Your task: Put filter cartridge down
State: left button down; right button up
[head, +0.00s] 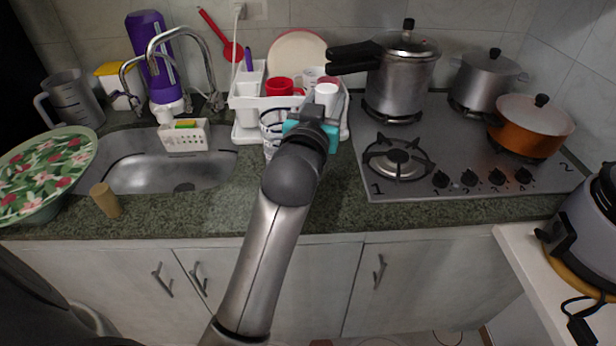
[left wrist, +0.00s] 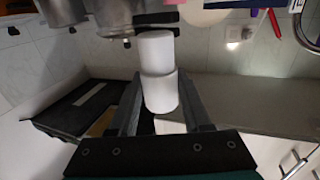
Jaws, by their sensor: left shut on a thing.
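The filter cartridge is a white stepped cylinder (left wrist: 158,75) seen between the two dark fingers of my left gripper (left wrist: 160,98) in the left wrist view. The gripper is shut on it. In the head view, my left arm reaches up over the counter, and the left gripper (head: 314,112) is at the front of the white dish rack. A white cylinder, likely the cartridge (head: 326,93), shows just beyond it. The arm and gripper partly hide the rack. I cannot tell whether the cartridge touches anything below. My right gripper is not in view.
The dish rack (head: 245,103) holds a red cup (head: 280,87) and a plate. A pressure cooker (head: 402,75) stands on the stove (head: 450,145) to the right. The sink (head: 150,165) lies left. A tan cylinder (head: 105,200) stands near the front edge. Bare counter shows before the rack.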

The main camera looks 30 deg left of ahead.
pick_arm(q)
notch_tip(320, 180, down, 18)
jog(key=b, duration=0.5)
jog(key=shift+f+b, duration=0.15)
jog(key=shift+b, duration=0.2)
jog(key=shift+f, duration=0.1)
jog(key=shift+c, duration=1.8)
grip_release()
